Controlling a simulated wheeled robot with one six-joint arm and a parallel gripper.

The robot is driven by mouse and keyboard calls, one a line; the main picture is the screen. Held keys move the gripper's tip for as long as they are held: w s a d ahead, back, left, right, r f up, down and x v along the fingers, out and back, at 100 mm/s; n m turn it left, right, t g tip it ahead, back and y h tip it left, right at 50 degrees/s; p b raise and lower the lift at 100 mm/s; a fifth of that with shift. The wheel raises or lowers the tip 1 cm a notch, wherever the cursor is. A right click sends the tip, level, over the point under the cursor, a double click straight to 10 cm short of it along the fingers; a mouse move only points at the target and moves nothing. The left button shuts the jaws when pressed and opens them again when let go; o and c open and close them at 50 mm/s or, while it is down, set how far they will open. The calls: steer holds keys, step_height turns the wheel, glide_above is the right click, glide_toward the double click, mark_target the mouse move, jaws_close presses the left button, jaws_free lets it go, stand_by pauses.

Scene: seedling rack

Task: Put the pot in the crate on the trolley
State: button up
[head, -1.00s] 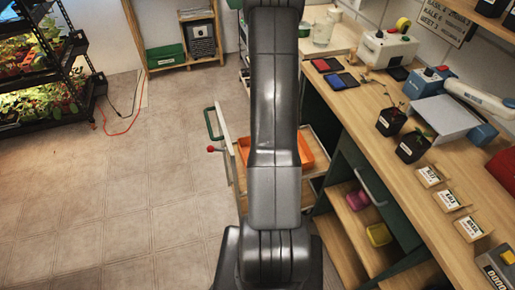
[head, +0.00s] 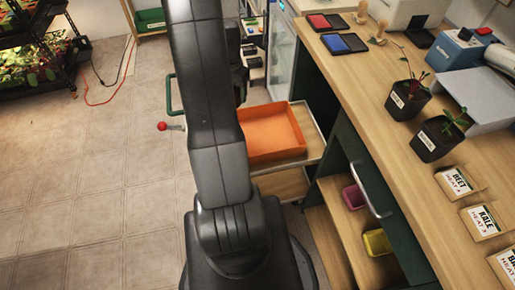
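Two black pots with white labels, each holding a small seedling, stand upright on the wooden bench in the head view: one farther back (head: 407,99), one nearer (head: 438,140). Which one the task means, I cannot tell. The orange crate (head: 272,135) sits on the upper shelf of the trolley (head: 312,148), beside the bench. The part of the crate's inside that shows is empty; my arm covers its left part. The trolley has a green handle and a red knob on its left. My gripper's fingers are not visible; a dark part of my arm shows behind the upper link.
Seed packets (head: 458,183) lie on the bench's near right. A blue device (head: 458,50) and a grey plate (head: 480,100) stand behind the pots. Red and blue pads (head: 345,43) lie farther back. Pink and yellow pots (head: 376,242) sit on shelves below.

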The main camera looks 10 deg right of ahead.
mark_target(258, 139)
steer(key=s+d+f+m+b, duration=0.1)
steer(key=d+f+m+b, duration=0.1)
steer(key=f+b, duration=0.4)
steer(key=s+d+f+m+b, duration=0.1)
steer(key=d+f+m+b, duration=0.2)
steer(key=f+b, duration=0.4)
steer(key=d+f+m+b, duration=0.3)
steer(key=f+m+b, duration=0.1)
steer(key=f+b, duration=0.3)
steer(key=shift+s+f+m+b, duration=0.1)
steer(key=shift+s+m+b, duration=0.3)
steer(key=shift+b, duration=0.45)
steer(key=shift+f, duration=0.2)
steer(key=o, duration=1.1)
